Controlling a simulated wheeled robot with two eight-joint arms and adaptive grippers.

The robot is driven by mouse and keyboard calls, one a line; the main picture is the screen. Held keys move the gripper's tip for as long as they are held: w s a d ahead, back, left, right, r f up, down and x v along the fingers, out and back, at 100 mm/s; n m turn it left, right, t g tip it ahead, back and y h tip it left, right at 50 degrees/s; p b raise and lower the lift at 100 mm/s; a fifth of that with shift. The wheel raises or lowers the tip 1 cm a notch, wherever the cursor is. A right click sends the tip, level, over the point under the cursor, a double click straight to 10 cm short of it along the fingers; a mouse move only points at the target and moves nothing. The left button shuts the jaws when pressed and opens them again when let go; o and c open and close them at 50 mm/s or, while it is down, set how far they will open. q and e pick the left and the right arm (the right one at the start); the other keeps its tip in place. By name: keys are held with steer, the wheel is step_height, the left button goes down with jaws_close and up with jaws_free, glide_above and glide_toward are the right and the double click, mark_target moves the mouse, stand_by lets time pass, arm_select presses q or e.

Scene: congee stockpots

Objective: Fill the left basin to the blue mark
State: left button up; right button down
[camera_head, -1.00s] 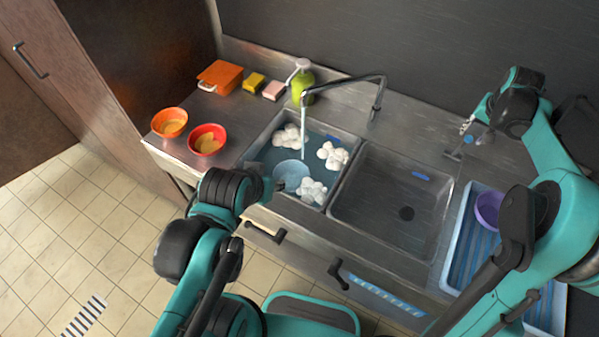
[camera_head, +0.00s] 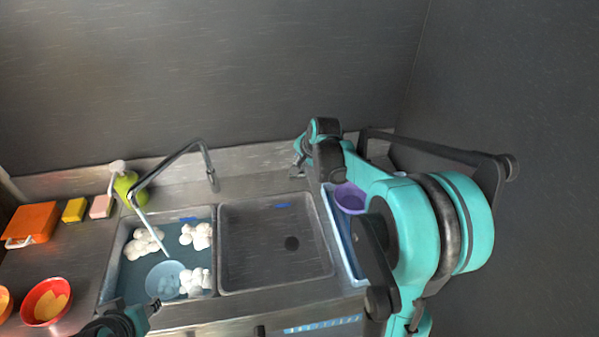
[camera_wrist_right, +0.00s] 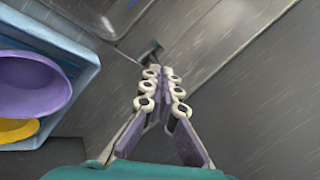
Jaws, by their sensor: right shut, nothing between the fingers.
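The left basin (camera_head: 111,284) holds water with white foam clumps (camera_head: 145,243) and a pale blue bowl (camera_head: 165,279). Its blue mark (camera_head: 190,219) shows on the back wall, close above the water; the exact gap is unclear. A stream (camera_head: 152,232) runs from the tap (camera_head: 205,160) into this basin. My right gripper (camera_head: 298,168) is over the counter behind the right basin; in the wrist view its fingers (camera_wrist_right: 162,82) are shut and empty. A small dark lever (camera_wrist_right: 150,50) lies just past the tips; contact is unclear. My left arm shows at the bottom left, its fingers indistinct.
The right basin (camera_head: 255,262) is empty, with a drain. A blue tray (camera_head: 343,245) with a purple bowl (camera_head: 350,197) stands right of it. A green soap bottle (camera_head: 128,188), sponges, an orange box (camera_head: 30,223) and a red bowl (camera_head: 46,302) stand left.

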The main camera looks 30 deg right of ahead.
steer(key=s+f+m+t+h+b, duration=0.2)
steer(key=s+m+t, duration=0.65)
steer(key=m, duration=1.35)
steer(key=w+d+f+g+b, duration=0.2)
steer(key=w+f+b, duration=0.1)
steer(key=w, duration=0.7)
steer(key=shift+w+f+m+y+b, duration=0.15)
steer(key=shift+w+m+y+b, duration=0.2)
steer(key=shift+b, duration=0.35)
steer(key=shift+s, duration=0.1)
